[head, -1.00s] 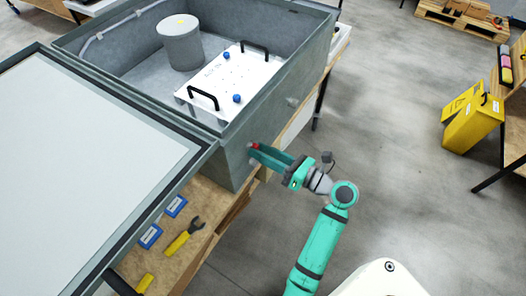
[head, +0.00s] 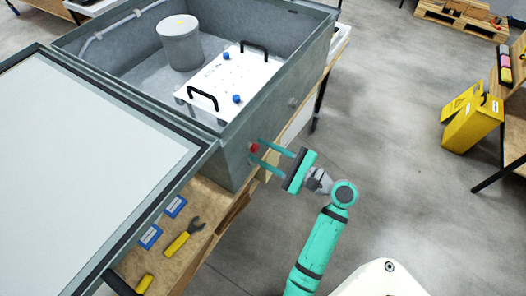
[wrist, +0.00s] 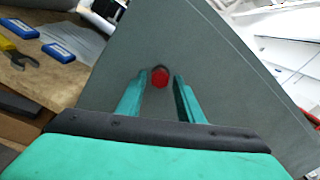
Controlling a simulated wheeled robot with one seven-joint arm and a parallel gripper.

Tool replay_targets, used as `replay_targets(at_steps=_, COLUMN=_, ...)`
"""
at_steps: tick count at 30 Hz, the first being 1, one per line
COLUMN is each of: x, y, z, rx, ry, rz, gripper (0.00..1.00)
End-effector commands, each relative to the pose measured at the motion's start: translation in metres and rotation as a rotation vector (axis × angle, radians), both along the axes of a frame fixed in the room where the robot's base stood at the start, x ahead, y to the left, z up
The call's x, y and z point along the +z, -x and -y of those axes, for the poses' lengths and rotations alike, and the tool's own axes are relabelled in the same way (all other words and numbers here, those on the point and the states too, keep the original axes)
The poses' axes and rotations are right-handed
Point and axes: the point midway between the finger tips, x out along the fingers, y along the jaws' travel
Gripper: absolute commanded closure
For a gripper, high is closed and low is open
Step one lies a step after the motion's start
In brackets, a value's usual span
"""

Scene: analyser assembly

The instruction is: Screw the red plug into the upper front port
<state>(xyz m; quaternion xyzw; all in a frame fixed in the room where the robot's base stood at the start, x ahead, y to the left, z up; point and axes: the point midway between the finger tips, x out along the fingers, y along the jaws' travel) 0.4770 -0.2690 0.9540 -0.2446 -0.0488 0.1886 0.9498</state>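The red plug (head: 254,148) sits against the grey front wall of the analyser housing (head: 232,160). In the wrist view the red plug (wrist: 160,78) shows face-on with a dark rim at its upper edge. The port behind it is hidden by the plug, and how deep it sits cannot be told. My gripper (head: 258,151) is open, with one teal finger on each side of the plug. In the wrist view my gripper (wrist: 157,82) shows gaps between both fingers and the plug.
A small grey round fitting (head: 292,102) is on the same wall further right. The housing's open lid (head: 90,165) spreads at left. A yellow-handled tool (head: 183,240) and blue boxes (head: 150,236) lie on the wooden bench. The floor on the right is clear up to a yellow bin (head: 472,118).

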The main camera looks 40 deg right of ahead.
Motion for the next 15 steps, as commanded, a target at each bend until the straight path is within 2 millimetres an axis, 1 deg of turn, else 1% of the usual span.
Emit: replay_targets(at_steps=15, x=0.0002, y=-0.0004, z=0.0006, rx=0.0, ry=0.532, rz=0.22, gripper=0.66)
